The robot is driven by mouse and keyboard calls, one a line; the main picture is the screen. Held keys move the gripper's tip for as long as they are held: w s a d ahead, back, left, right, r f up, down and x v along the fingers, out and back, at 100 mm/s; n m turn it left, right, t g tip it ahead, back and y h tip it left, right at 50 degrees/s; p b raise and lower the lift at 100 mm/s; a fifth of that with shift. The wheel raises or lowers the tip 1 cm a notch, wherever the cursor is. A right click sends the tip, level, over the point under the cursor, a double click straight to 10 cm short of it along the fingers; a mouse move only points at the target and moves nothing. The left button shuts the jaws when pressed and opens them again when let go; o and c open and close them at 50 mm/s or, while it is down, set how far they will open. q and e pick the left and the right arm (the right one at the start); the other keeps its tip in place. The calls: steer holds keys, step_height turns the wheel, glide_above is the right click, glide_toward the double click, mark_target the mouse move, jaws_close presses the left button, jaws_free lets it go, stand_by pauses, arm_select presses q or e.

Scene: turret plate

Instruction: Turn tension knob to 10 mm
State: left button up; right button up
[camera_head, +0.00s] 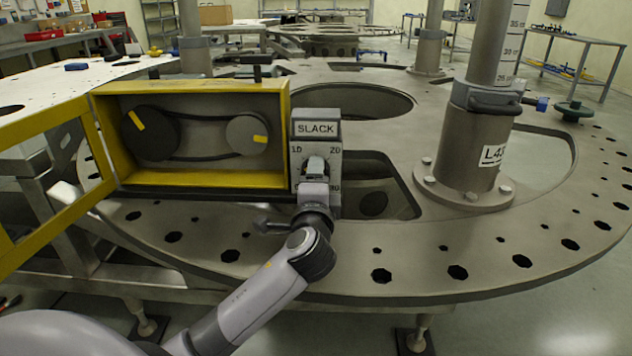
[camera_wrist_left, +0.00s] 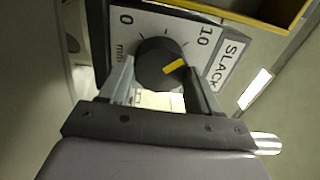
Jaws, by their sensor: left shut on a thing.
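The tension knob (camera_wrist_left: 150,68) is round and dark with a yellow pointer mark (camera_wrist_left: 174,66). It sits on a grey dial plate (camera_head: 300,172) labelled SLACK, right of a yellow-framed belt box. In the left wrist view, 0 and 10 show on the plate. The mark lies on the knob's right side, on the side of the 10 label (camera_wrist_left: 207,35); I cannot tell whether it lines up exactly. My left gripper (camera_head: 317,168) is shut on the knob, with one finger on each side. It hides most of the knob in the head view. My right gripper is not in view.
The belt box (camera_head: 190,180) holds two dark pulleys and a belt. Its yellow-framed door (camera_head: 60,210) stands open at the left. A large round metal plate (camera_head: 400,262) with holes lies around it. A thick post (camera_head: 470,150) stands to the right.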

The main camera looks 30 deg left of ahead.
arm_select(q)
steer(key=o, duration=1.1)
steer(key=shift+c, duration=0.2)
steer(key=shift+v, duration=3.6)
